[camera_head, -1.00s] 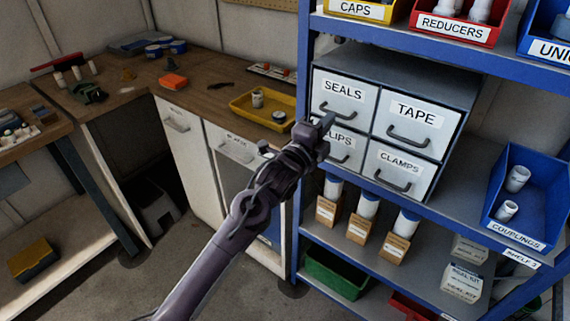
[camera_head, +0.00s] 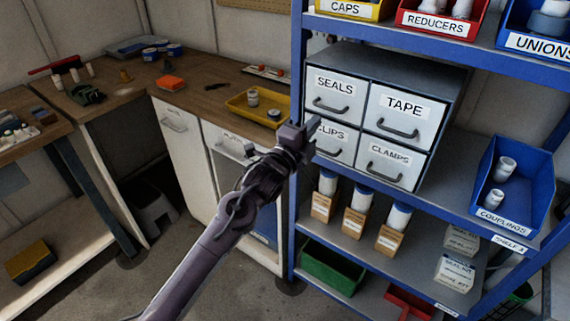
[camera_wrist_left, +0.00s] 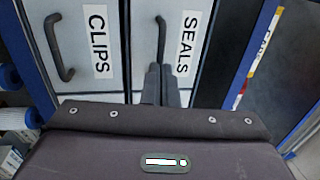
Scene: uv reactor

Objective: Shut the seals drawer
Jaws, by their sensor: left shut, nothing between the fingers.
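The seals drawer (camera_head: 325,84) is the top left white front of a grey four-drawer cabinet. Its front looks flush with the neighbouring fronts, with no gap visible. It has a dark bar handle (camera_head: 331,106). My left gripper (camera_head: 313,124) is shut and empty, in front of the lower left edge of that front. In the left wrist view the shut fingers (camera_wrist_left: 161,85) point toward the seals drawer front (camera_wrist_left: 201,65), near its handle (camera_wrist_left: 160,40). I cannot tell whether they touch it. My right gripper is not in view.
The tape drawer (camera_head: 401,104), clips drawer (camera_head: 335,141) and clamps drawer (camera_head: 390,164) look flush too. A blue rack post (camera_head: 297,150) stands close left of the cabinet. A blue couplings bin (camera_head: 519,187) stands right. Capped bottles (camera_head: 358,209) stand below.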

